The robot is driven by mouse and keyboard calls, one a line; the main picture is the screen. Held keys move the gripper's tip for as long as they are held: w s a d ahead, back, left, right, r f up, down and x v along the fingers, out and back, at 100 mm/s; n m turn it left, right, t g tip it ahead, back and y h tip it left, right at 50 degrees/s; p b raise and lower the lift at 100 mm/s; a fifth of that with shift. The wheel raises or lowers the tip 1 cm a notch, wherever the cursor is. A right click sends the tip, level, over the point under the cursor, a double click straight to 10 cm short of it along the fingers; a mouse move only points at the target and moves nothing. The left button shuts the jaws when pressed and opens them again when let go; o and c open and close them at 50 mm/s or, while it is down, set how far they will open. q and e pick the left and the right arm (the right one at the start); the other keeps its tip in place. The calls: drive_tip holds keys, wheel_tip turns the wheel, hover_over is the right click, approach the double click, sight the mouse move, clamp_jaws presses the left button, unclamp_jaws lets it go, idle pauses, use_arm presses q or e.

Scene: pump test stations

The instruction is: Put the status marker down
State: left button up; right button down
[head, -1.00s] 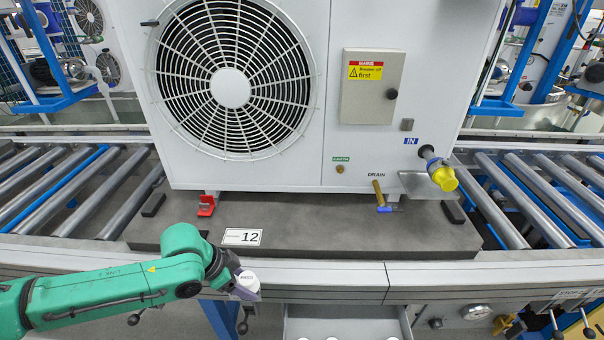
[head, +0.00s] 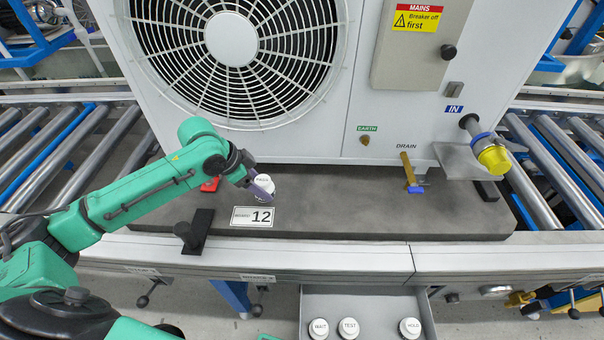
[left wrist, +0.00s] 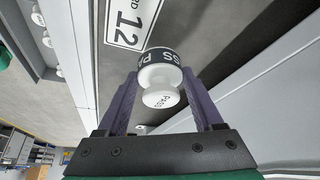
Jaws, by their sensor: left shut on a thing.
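The status marker (head: 264,184) is a small white knob with a dark band, lettered PASS. My left gripper (head: 262,191) has purple fingers and is shut on it, over the front of the grey slab (head: 350,215) just above the "12" plate (head: 253,217). The left wrist view shows the marker (left wrist: 160,78) between the two fingers (left wrist: 160,88), with the "12" plate (left wrist: 130,22) beyond it. I cannot tell whether the marker touches the slab. My right gripper is not in view.
A large white unit with a fan (head: 232,40) stands on the slab behind my gripper. A black bracket (head: 197,230) is left of the plate. An open drawer (head: 375,305) below holds markers WAIT, TEST and HOLD. The slab right of the plate is clear.

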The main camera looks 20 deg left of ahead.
use_arm(q)
drive_tip(key=w+d, duration=0.3)
drive_tip(key=d, duration=0.1)
drive_tip(key=w+d, duration=0.4)
drive_tip(key=shift+w+d+f, duration=0.1)
drive_tip(key=shift+w+d, duration=0.05)
drive_tip(key=shift+w, duration=0.15)
drive_tip(key=shift+f+b, duration=0.3)
drive_tip(key=shift+f, duration=1.45)
drive_tip(key=o, duration=1.1)
drive_tip(key=shift+f, duration=0.1)
drive_tip(key=shift+o, duration=0.2)
drive_tip(key=p+v, duration=0.1)
drive_tip(key=v, duration=1.1)
drive_tip(key=shift+p, duration=0.4)
